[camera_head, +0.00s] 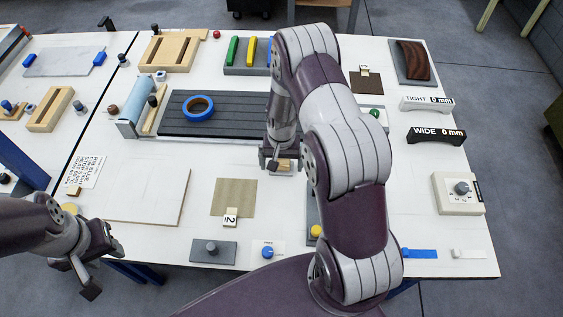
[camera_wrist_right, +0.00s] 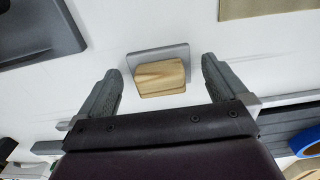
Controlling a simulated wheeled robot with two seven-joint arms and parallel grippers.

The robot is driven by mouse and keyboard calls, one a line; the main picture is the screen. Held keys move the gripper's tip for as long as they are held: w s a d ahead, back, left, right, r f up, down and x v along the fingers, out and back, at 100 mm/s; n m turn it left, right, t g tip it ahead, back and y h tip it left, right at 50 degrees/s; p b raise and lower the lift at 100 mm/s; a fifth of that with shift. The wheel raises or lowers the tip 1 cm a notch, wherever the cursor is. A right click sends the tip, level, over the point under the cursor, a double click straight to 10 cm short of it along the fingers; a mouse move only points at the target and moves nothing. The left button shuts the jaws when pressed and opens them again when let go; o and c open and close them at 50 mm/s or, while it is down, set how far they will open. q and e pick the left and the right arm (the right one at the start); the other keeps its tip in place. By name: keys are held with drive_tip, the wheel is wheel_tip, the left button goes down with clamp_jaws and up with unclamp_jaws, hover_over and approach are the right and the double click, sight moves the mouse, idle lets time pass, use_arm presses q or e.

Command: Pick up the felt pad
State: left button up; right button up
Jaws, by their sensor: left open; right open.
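The felt pad (camera_wrist_right: 158,78), seen as a light wooden block on a thin grey base, lies on the white table between the two fingers of my right gripper (camera_wrist_right: 159,68) in the right wrist view. The fingers stand apart on either side, with a gap to the block. In the head view my right gripper (camera_head: 281,163) points down over the pad (camera_head: 284,170), which is partly hidden by it. My left gripper (camera_head: 100,270) is open and empty at the lower left, by the table's front edge.
A dark slatted board (camera_head: 215,128) with a blue tape roll (camera_head: 198,108) lies behind. A tan sheet (camera_head: 235,192) tagged 2 and a pale panel (camera_head: 146,190) lie to the left. My right arm hides part of the table. Clear table shows around the pad.

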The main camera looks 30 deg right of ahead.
drive_tip(key=shift+s, duration=0.2)
drive_tip(key=shift+w+f, duration=0.1)
drive_tip(key=shift+w, duration=0.1)
drive_tip(key=c, duration=0.4)
drive_tip(key=shift+w+f, duration=0.1)
drive_tip(key=shift+w, duration=0.1)
drive_tip(key=c, duration=0.7)
drive_tip(key=shift+s, duration=0.15)
drive_tip(key=shift+r+b, duration=0.4)
drive_tip(key=shift+r, duration=0.35)
drive_tip(key=r, duration=0.1)
drive_tip(key=r+b, duration=0.1)
drive_tip(key=r, duration=0.1)
drive_tip(key=shift+w+a, duration=0.25)
drive_tip(key=shift+a, duration=0.1)
use_arm(q)
drive_tip(key=shift+f+b, duration=1.4)
drive_tip(key=shift+f, duration=0.9)
use_arm(e)
drive_tip(key=shift+w+a+r, duration=0.5)
drive_tip(key=shift+a+r, duration=0.65)
drive_tip(key=shift+a, duration=0.6)
drive_tip(key=shift+w+a+r, duration=0.55)
drive_tip(key=shift+a+r, duration=0.55)
drive_tip(key=shift+a, duration=0.6)
drive_tip(key=shift+w+a+r, duration=0.5)
drive_tip(key=shift+a+r, duration=0.65)
drive_tip(key=shift+a, duration=0.6)
